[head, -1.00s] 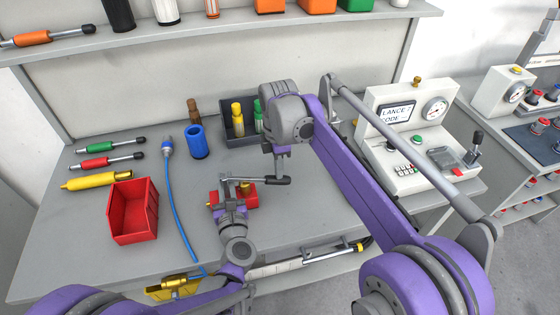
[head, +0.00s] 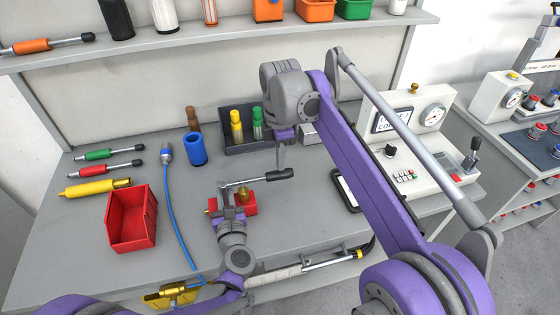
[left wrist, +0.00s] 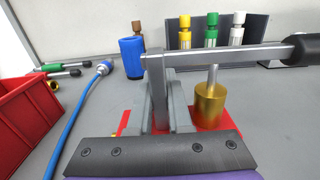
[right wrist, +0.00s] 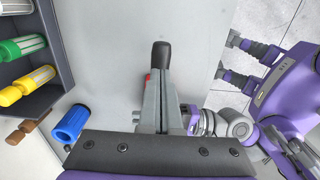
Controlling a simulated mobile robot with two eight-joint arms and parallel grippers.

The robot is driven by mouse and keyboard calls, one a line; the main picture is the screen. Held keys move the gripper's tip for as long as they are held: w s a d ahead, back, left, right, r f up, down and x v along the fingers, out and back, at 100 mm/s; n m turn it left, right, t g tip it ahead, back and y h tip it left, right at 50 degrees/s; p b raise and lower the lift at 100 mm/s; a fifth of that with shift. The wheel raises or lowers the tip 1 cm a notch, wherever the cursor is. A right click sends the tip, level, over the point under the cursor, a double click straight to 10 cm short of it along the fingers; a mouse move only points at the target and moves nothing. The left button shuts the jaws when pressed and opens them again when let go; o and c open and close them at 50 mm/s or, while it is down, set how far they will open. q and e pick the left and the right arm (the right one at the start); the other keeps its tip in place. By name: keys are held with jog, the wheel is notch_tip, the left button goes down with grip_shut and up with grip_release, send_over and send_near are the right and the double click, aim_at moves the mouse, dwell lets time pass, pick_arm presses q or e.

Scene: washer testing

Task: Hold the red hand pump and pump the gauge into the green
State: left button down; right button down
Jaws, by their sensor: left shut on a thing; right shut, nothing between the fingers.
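The red hand pump (head: 250,205) sits on the grey bench, with a brass cylinder (left wrist: 210,105) and a grey lever ending in a black handle (head: 279,175). My left gripper (left wrist: 160,108) is shut on the pump's upright grey post, left of the brass cylinder. My right gripper (head: 281,160) points down above the lever's handle. In the right wrist view its fingers (right wrist: 157,85) are closed together with nothing between them, and the black handle shows just past their tips. A round gauge (head: 433,116) is on the light panel at right; its needle is too small to read.
A red bin (head: 131,220), a blue cup (head: 196,150) and a blue hose (head: 179,215) are on the left of the bench. A dark tray (head: 245,150) with yellow and green fittings stands behind the pump. A second gauge (head: 513,94) is on another bench.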

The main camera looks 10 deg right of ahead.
aim_at(277, 172)
jog(key=shift+f, duration=0.1)
jog(key=shift+a+f, duration=0.25)
jog(key=shift+f, duration=1.4)
jog(key=shift+a+f, duration=0.2)
jog(key=shift+f, duration=1.45)
jog(key=shift+d+r, duration=0.25)
jog(key=shift+r, duration=1.5)
jog(key=shift+d+r, duration=0.2)
jog(key=shift+r, duration=1.5)
jog(key=shift+f, duration=0.1)
jog(key=shift+d+r, duration=0.1)
jog(key=shift+r, duration=0.1)
